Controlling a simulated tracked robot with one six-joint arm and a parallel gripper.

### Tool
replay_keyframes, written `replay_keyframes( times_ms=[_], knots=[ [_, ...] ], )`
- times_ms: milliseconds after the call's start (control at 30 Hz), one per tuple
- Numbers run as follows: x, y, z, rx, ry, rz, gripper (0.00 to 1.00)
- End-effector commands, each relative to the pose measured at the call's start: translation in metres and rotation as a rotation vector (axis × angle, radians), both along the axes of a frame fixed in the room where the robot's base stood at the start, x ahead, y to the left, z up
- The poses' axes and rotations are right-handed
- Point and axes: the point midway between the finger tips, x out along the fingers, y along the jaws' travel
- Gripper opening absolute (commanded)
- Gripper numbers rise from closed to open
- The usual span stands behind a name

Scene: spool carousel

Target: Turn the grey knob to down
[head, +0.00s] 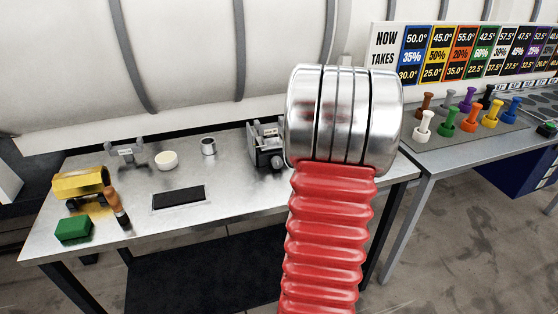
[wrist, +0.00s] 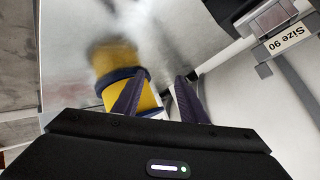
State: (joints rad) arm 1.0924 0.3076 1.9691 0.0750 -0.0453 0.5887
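A yellow cylinder with dark blue bands (wrist: 115,60) lies beyond and partly behind the fingers. Whether they touch it I cannot tell. The gripper is out of sight in the head view.
The metal table (head: 230,190) carries a yellow object (head: 80,183), a green block (head: 73,229), an orange-brown bottle-like piece (head: 117,208), a cream disc (head: 166,160) and a silver cup (head: 208,146). A "Size 90" label (wrist: 286,38) shows upside down. Coloured pegs (head: 468,100) stand at right.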

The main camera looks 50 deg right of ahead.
Motion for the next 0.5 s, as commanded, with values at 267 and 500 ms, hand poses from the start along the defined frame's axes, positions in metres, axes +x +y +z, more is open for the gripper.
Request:
replay_keyframes(
  times_ms=[267, 500],
  knots=[
    [0.007, -0.012, 0.008, 0.321, -0.285, -0.315, 0.39],
    [0.020, -0.004, 0.021, 0.601, -0.503, -0.585, 0.39]
  ],
)
